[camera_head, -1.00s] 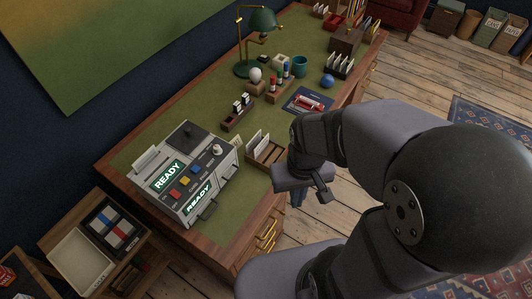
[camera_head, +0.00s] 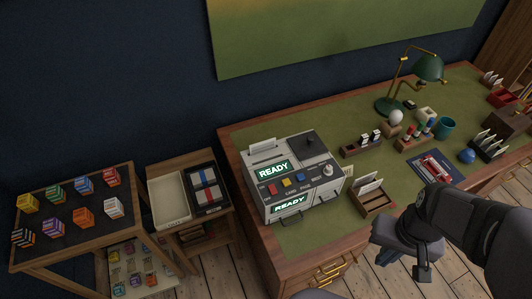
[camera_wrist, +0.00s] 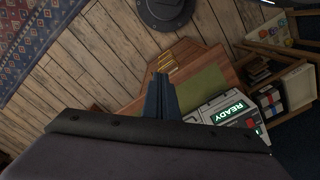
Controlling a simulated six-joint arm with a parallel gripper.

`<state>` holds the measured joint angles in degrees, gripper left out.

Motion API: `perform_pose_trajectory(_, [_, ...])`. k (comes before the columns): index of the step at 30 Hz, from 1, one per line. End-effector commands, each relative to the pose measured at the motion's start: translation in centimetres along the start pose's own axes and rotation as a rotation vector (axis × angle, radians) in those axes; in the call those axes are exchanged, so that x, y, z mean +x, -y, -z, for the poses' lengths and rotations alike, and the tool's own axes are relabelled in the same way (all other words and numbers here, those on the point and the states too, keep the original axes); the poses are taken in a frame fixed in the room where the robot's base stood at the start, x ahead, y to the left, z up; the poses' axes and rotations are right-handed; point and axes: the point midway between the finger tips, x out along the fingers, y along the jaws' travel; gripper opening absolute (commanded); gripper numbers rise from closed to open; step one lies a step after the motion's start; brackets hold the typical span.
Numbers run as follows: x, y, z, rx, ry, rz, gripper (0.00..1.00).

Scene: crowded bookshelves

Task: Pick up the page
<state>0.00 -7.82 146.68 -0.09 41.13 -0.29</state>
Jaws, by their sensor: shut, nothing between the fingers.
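A white sheet (camera_head: 262,146) stands up from the top of the grey machine (camera_head: 305,205) on the desk. White papers (camera_head: 368,184) also stand in a wooden holder (camera_head: 374,204) to the machine's right. I cannot tell which of these is the page. My gripper (camera_head: 385,257) is shut and empty, beside the desk's front edge, in front of the wooden holder and apart from it. In the wrist view its fingers (camera_wrist: 160,92) are together, with floor and desk behind them; the machine (camera_wrist: 232,108) shows at right, and no paper shows clearly.
The desk (camera_head: 245,172) also bears a green lamp (camera_head: 428,68), a mug (camera_head: 445,127), a blue ball (camera_head: 467,156) and several small racks. At left stand a side table with a pale tray (camera_head: 169,199) and a table of coloured cubes (camera_head: 72,215).

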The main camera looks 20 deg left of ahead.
Motion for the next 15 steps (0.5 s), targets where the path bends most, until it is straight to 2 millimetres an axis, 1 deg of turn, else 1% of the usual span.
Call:
perform_pose_trajectory(14, [0.00, 0.00, 0.00, 0.000, 0.000, 0.000, 0.00])
perform_pose_trajectory(15, [0.00, 0.00, 0.00, 0.000, 0.000, 0.000, 0.05])
